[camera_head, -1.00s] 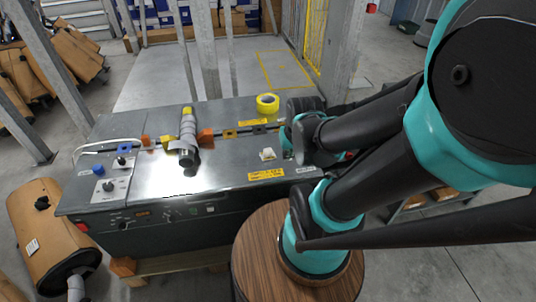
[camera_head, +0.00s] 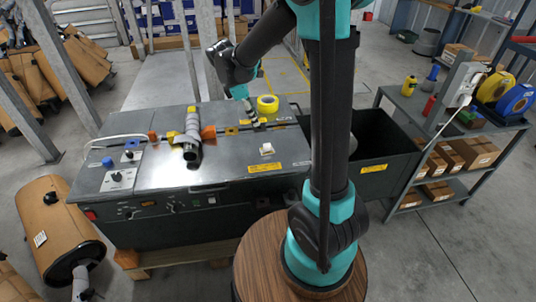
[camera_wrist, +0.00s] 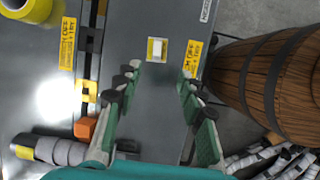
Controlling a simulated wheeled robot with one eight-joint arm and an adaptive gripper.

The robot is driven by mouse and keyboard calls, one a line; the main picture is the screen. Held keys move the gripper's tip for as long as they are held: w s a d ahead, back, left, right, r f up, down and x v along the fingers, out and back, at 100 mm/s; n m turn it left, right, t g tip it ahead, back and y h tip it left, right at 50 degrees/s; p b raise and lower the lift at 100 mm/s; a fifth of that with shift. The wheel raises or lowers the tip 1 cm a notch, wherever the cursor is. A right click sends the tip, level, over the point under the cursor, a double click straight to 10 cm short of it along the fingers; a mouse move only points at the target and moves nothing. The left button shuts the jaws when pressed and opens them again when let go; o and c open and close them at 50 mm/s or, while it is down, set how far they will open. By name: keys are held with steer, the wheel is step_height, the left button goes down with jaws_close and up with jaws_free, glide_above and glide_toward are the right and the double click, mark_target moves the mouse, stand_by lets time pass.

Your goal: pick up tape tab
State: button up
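The tape tab appears to be the small white piece (camera_head: 266,149) on the grey metal bench top (camera_head: 225,172). In the wrist view this white tab (camera_wrist: 157,49) lies on a small yellow square, ahead of the fingertips and roughly centred between them. My gripper (camera_head: 256,122) is above the bench, behind the tab in the head view and beside the yellow tape roll (camera_head: 267,104). In the wrist view my gripper (camera_wrist: 158,76) is open, with nothing between its fingers.
A grey pipe (camera_head: 192,138) lies in orange clamps on the bench, left of the tab. A dark open bin (camera_head: 385,165) adjoins the bench on the right. Shelves (camera_head: 455,125) with tape rolls and cartons stand beyond. The bench top around the tab is mostly clear.

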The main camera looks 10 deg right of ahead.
steer(key=a+n, duration=0.1)
glide_toward(267, 144)
steer(key=x, duration=1)
steer(key=shift+f, duration=0.1)
steer(key=shift+c, duration=0.3)
steer(key=c, duration=0.8)
